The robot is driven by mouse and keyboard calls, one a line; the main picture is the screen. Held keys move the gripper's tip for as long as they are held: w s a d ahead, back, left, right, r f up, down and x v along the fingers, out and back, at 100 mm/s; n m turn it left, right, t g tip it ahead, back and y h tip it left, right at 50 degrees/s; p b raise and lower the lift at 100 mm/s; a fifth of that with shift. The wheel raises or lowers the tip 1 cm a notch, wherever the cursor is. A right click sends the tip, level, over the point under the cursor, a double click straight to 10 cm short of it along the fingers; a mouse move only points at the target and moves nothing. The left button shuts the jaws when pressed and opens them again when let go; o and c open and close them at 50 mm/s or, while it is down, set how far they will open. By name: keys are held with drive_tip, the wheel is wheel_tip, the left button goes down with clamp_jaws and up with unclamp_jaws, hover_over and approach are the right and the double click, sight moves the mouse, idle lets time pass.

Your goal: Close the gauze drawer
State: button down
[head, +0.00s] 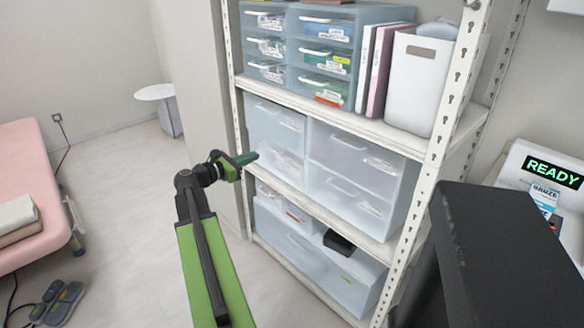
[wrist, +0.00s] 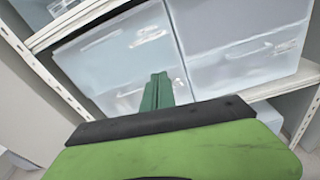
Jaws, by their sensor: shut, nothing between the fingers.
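Translucent drawers fill the white shelf rack. On the middle shelf, the left drawer unit has an upper drawer (head: 268,118) and a lower drawer (head: 275,163), beside a right drawer unit (head: 350,180). Their labels are too small to read, so I cannot tell which is the gauze drawer. None stands clearly pulled out. My gripper (head: 254,158) is shut and empty, its green fingers in front of the left unit. In the wrist view the gripper (wrist: 158,90) points at the lower left drawer (wrist: 125,95), covering part of it. I cannot tell whether they touch.
Small blue drawers (head: 300,50), binders and a white bin (head: 417,85) stand on the upper shelf. A rack post (head: 432,160) rises right of the drawers. A pink bed (head: 30,185) is at left. A packet labelled gauze (head: 545,196) is by the READY display.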

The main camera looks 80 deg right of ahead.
drive_tip(key=s+d+n+g, duration=0.1)
drive_tip(key=s+d, duration=0.1)
drive_tip(key=s, duration=0.2)
approach(299, 137)
drive_tip(key=x, duration=0.6)
drive_tip(key=shift+s+d, duration=0.15)
drive_tip(key=shift+d, duration=0.2)
